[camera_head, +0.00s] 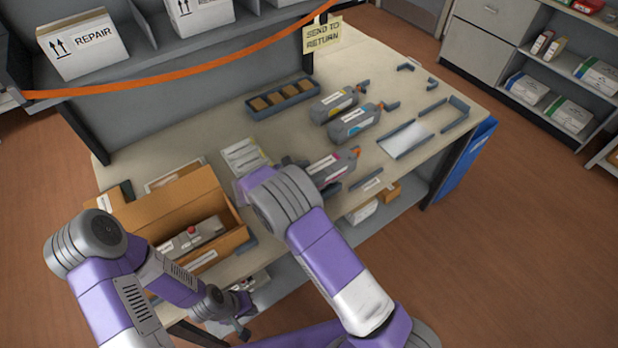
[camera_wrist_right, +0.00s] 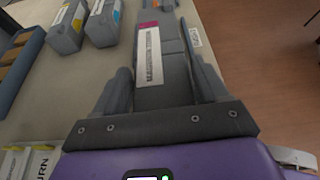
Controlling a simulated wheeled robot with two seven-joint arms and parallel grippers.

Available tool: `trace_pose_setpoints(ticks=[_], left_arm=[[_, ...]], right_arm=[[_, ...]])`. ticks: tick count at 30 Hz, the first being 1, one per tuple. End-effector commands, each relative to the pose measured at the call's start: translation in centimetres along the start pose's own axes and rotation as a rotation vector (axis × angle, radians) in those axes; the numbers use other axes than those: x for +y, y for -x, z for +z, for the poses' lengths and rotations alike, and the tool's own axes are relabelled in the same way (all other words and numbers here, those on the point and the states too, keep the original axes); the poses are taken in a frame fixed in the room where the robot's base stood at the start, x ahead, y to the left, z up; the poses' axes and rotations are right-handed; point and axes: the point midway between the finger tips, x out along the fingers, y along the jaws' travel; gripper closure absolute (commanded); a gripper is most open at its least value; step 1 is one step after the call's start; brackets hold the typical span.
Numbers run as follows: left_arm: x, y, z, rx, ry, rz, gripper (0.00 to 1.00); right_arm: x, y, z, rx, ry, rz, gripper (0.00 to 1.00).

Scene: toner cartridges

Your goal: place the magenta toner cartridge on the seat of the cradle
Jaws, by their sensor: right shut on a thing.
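The magenta toner cartridge (camera_head: 334,164) is grey with a white label and a magenta patch. In the right wrist view, the cartridge (camera_wrist_right: 152,62) lies lengthwise between the fingers of my right gripper (camera_wrist_right: 162,82), which is shut on it. In the head view my right wrist hides the cartridge's near end. It is low over the table; I cannot tell whether it touches. What looks like the cradle, a pale seat (camera_head: 406,139) with grey rails, is to the right and empty. My left gripper (camera_head: 241,322) is low at the table's front, its fingers unclear.
Yellow (camera_head: 334,104) and cyan (camera_head: 354,122) cartridges stand behind the magenta one. A grey tray with brown blocks (camera_head: 282,98) is at the back. An open cardboard box (camera_head: 176,204) stands at the left. Loose grey brackets lie near the right edge.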

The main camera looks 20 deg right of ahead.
Motion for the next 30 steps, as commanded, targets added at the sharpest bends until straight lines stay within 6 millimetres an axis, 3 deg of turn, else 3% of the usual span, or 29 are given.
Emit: trace_pose_setpoints(ticks=[4,14,15,20,30], left_arm=[[-0.1,-0.3,0.0,0.000,0.000,0.000,1.00],[-0.1,-0.4,0.0,0.000,0.000,0.000,1.00],[-0.2,-0.5,0.0,0.000,0.000,0.000,1.00],[-0.1,-0.4,0.0,0.000,0.000,0.000,1.00],[-0.1,-0.1,0.0,0.000,0.000,0.000,1.00]], right_arm=[[0.1,-0.7,-1.6,-0.005,-0.001,0.001,1.00],[0.1,-0.8,-1.9,-0.004,-0.002,0.001,1.00],[0.1,-0.8,-2.1,0.000,0.000,0.000,0.25],[0.1,-0.8,-2.0,0.000,0.000,0.000,0.01],[0.1,-0.6,-1.7,0.000,-0.001,0.000,0.01]])
